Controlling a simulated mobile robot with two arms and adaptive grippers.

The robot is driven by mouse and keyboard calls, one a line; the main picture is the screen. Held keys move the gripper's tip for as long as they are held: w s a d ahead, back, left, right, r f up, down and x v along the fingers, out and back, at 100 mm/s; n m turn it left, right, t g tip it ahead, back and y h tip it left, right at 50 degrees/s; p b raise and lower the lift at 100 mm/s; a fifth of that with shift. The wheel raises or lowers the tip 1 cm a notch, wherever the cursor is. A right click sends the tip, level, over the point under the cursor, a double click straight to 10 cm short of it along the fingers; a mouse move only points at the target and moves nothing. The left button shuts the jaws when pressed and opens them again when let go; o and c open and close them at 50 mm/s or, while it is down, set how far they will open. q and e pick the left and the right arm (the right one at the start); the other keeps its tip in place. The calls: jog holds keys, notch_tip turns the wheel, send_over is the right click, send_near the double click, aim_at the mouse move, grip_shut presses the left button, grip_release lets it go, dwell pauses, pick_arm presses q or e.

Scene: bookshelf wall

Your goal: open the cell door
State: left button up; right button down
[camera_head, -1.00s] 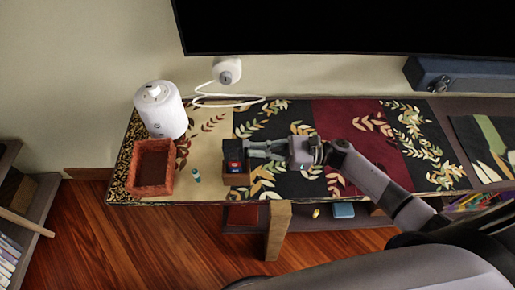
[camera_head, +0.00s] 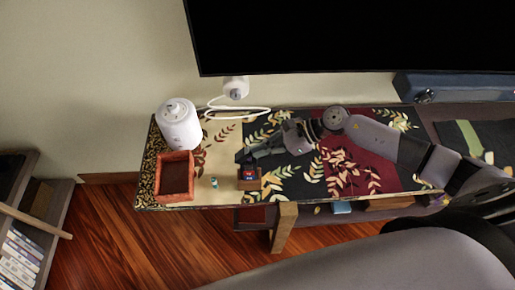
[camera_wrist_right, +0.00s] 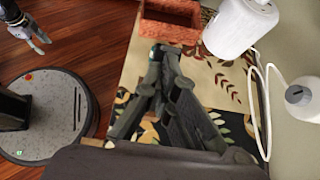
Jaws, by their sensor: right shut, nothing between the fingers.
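A small brown box (camera_head: 249,184) with a red and blue item inside stands near the table's front edge in the head view. I cannot clearly make out a door on it; my gripper covers its back side. My right gripper (camera_head: 243,156) is shut and empty, just behind and above the box, its fingers pointing left. Whether it touches the box I cannot tell. In the right wrist view the right fingers (camera_wrist_right: 158,53) come together at the tips and the box is hidden. My left gripper (camera_wrist_right: 37,42) shows in that view's upper left corner, fingers apart and empty, away from the table.
A small teal and white cylinder (camera_head: 214,183) stands left of the box. Further left are an orange-brown open bin (camera_head: 175,196) and a white canister (camera_head: 179,125). A white cable (camera_head: 240,109) lies at the back, below the black screen (camera_head: 350,40).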

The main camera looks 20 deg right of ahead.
aim_at(246, 151)
jog(key=shift+w+a+r+h, duration=0.1)
jog(key=shift+a+r+h, duration=0.2)
jog(key=shift+r, duration=0.35)
jog(key=shift+w+a+r+h+p, duration=0.15)
jog(key=shift+a+h+p, duration=0.15)
jog(key=shift+h, duration=0.2)
jog(key=shift+a, duration=0.2)
jog(key=shift+w+a+r, duration=0.15)
jog(key=shift+a+r, duration=0.05)
jog(key=shift+a, duration=0.25)
jog(key=shift+w+a+r+b, duration=0.1)
jog(key=shift+a+r+b, duration=0.05)
jog(key=shift+a+b, duration=0.25)
jog(key=shift+w+a+r+b, duration=0.15)
jog(key=shift+a+b, duration=0.1)
jog(key=shift+a, duration=0.2)
pick_arm(q)
jog(key=shift+a+f+b, duration=0.2)
jog(key=shift+f+b, duration=0.2)
pick_arm(e)
jog(key=shift+w+a+r, duration=0.1)
jog(key=shift+a+r, duration=0.05)
jog(key=shift+a, duration=0.45)
pick_arm(q)
jog(key=shift+a+f, duration=0.15)
jog(key=shift+f, duration=0.1)
pick_arm(e)
jog(key=shift+w+a, duration=0.15)
jog(key=shift+a, duration=0.2)
